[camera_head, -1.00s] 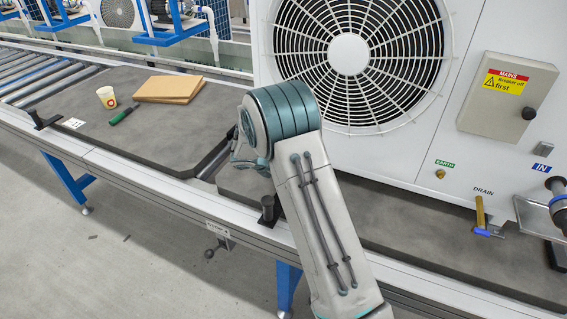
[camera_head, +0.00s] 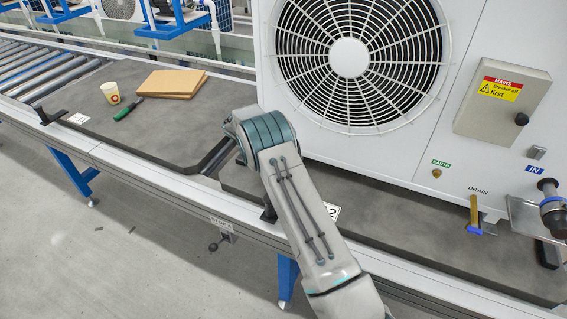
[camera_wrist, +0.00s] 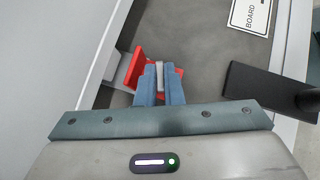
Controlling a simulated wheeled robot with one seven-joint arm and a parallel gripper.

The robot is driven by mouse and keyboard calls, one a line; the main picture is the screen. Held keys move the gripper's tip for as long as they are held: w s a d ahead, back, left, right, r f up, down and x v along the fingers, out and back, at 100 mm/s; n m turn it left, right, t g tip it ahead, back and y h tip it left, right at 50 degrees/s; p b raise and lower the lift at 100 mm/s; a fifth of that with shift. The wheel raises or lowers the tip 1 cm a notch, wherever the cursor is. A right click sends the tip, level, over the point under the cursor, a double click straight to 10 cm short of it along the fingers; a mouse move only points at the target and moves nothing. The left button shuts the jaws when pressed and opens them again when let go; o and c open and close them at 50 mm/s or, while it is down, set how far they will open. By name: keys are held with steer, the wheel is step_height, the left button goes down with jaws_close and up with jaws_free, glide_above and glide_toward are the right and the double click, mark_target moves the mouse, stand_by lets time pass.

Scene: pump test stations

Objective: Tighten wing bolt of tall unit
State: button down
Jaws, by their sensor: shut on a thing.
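The tall unit (camera_head: 462,40) is a white cabinet with a large round fan grille, standing on a grey board. Its side shows at the left of the wrist view (camera_wrist: 50,50). A red winged part (camera_wrist: 143,57), which looks like the wing bolt, sits low beside the unit's side. My gripper (camera_wrist: 160,78) is shut on this red part, with its blue fingers around the middle and red showing on both sides. The fingers hide part of it. In the head view my arm hides the gripper and the bolt.
A black post with a flat plate (camera_wrist: 250,85) stands close to the right of my gripper. A board label (camera_wrist: 250,14) lies beyond. A paper cup (camera_head: 110,92), green-handled tool (camera_head: 127,109) and brown cardboard (camera_head: 170,84) lie on the left board. A drain valve (camera_head: 474,213) projects at right.

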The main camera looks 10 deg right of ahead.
steer(key=shift+m+g, duration=0.4)
steer(key=shift+m, duration=0.2)
steer(key=c, duration=1.6)
jaws_free()
steer(key=shift+o, duration=0.2)
